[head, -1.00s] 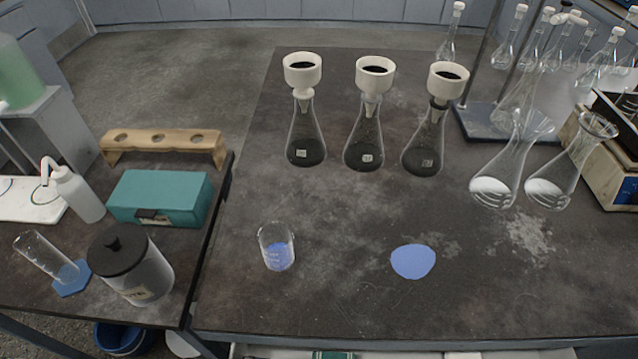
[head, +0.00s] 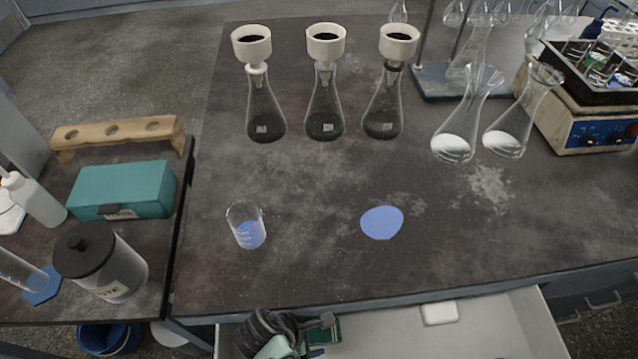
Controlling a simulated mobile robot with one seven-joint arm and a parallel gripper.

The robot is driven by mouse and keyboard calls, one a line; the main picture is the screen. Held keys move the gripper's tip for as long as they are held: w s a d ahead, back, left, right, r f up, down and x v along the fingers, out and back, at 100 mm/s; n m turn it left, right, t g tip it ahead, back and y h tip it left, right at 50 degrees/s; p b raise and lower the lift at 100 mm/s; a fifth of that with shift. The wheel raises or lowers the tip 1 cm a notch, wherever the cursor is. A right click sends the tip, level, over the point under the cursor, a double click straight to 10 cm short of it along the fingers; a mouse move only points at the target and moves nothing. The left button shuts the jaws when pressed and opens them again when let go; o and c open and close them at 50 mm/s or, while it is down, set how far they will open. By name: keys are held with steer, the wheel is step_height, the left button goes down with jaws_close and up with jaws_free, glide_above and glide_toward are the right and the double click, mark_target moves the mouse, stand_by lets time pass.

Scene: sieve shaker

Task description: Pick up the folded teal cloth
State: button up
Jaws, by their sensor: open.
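A dark teal piece (head: 328,334), probably the folded cloth, lies in the open white drawer below the bench front. Only a small part shows; my gripper hides the rest. My gripper (head: 314,336) is open and reaches in from the bottom edge of the head view, over the left part of the drawer. It overlaps the teal piece in the picture. I cannot tell whether the fingers touch it or stand around it.
A white block (head: 440,313) lies farther right in the drawer (head: 490,335), with bare floor around it. The bench's front edge (head: 400,297) runs just behind. A beaker (head: 247,226) and a blue disc (head: 382,222) stand on the bench.

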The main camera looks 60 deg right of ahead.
mark_target(319, 332)
steer(key=shift+x, duration=1)
steer(key=shift+a+f, duration=0.1)
steer(key=shift+f, duration=0.15)
steer(key=c, duration=1.1)
steer(key=shift+r, duration=0.1)
